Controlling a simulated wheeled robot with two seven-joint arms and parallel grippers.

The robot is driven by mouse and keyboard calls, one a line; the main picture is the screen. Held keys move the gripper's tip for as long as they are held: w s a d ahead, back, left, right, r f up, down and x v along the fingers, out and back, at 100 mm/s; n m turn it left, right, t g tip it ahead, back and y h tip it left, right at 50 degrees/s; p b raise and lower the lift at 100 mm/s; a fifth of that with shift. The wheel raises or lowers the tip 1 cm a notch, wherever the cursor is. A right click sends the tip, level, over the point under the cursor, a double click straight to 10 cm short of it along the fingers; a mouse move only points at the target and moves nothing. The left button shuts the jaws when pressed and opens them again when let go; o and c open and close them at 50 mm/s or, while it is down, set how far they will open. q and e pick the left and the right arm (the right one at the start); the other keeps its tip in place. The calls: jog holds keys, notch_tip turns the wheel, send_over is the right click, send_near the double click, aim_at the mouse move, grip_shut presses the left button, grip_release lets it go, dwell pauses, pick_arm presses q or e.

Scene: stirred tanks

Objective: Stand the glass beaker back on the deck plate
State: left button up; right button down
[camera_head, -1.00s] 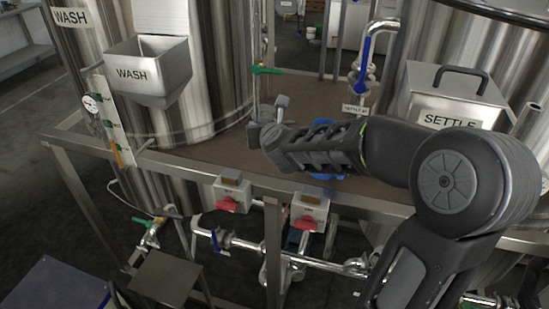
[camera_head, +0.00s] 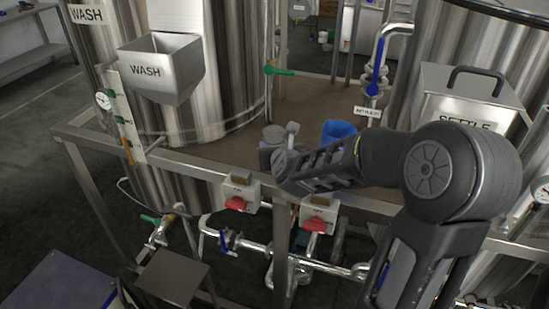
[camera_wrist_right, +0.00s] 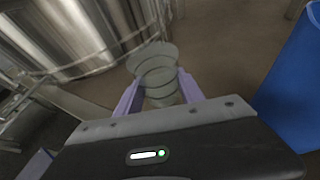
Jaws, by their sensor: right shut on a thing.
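The clear glass beaker (camera_wrist_right: 156,66) is upright between the fingers of my right gripper (camera_wrist_right: 158,92) in the right wrist view. In the head view the beaker (camera_head: 273,134) shows as a small greyish glass rim at the end of my right gripper (camera_head: 279,146). The gripper is shut on it. The brown deck plate (camera_head: 225,152) lies below and around it, between the tanks. The beaker is over the plate's front part; I cannot tell whether its base touches. My left gripper is not in view.
A blue container (camera_head: 338,130) stands on the deck just right of the gripper; it also shows in the wrist view (camera_wrist_right: 295,85). The WASH tank (camera_head: 225,60) is left, the SETTLE box (camera_head: 465,95) right. A metal rail (camera_head: 200,172) with red switches runs in front.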

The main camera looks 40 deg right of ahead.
notch_tip(320, 180, down, 4)
jog(key=shift+r, duration=0.2)
dwell(0.3)
jog(key=shift+f, duration=0.2)
jog(key=c, duration=0.7)
grip_release()
jog(key=shift+r, duration=0.1)
